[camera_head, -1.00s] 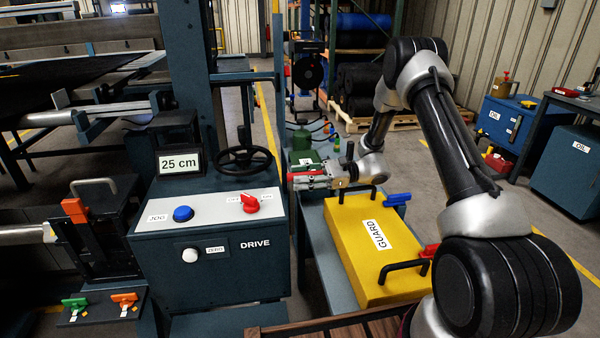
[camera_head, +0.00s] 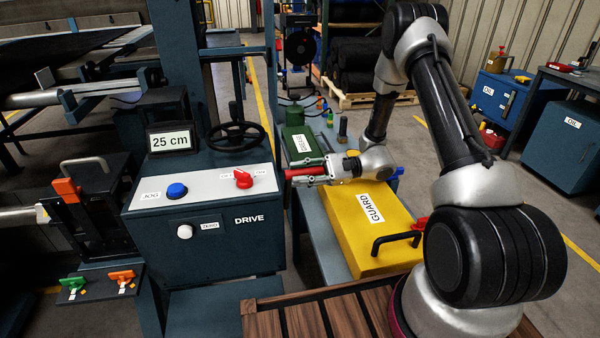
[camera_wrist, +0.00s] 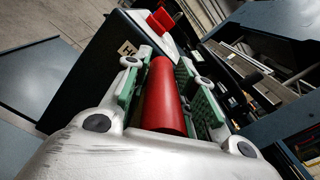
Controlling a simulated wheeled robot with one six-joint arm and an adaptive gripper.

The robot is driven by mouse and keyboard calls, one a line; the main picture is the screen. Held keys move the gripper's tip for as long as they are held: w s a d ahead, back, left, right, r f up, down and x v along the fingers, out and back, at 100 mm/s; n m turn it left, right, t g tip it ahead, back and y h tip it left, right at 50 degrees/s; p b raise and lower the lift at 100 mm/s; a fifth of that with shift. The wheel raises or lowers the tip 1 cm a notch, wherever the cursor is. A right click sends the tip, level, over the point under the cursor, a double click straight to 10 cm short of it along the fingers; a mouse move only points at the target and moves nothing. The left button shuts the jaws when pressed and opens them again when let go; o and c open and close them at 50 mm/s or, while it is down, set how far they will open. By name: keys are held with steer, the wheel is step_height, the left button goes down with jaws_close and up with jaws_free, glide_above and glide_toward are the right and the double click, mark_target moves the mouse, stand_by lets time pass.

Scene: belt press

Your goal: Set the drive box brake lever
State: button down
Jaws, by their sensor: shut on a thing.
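The dark blue drive box (camera_head: 205,237) stands left of centre in the head view. It has a white top panel with a blue JOG button (camera_head: 177,190) and a red knob (camera_head: 243,179). My gripper (camera_head: 305,173) is just right of the box and shut on a red cylindrical handle, which appears to be the brake lever (camera_wrist: 165,98). In the wrist view the green finger pads of my gripper (camera_wrist: 166,75) lie on both sides of this handle. The lever's shaft and pivot are hidden. A partly covered label starting "HO" (camera_wrist: 127,48) is on the box side.
A black handwheel (camera_head: 235,136) and a 25 cm display (camera_head: 170,141) top the drive box. A green box (camera_head: 302,146) stands behind the gripper. A slatted wooden surface (camera_head: 300,325) is in front.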

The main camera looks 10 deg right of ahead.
mark_target(323, 172)
steer(key=shift+s+f, duration=0.1)
steer(key=shift+f, duration=0.05)
steer(key=c, duration=1.2)
jaws_free()
steer(key=d, duration=1.2)
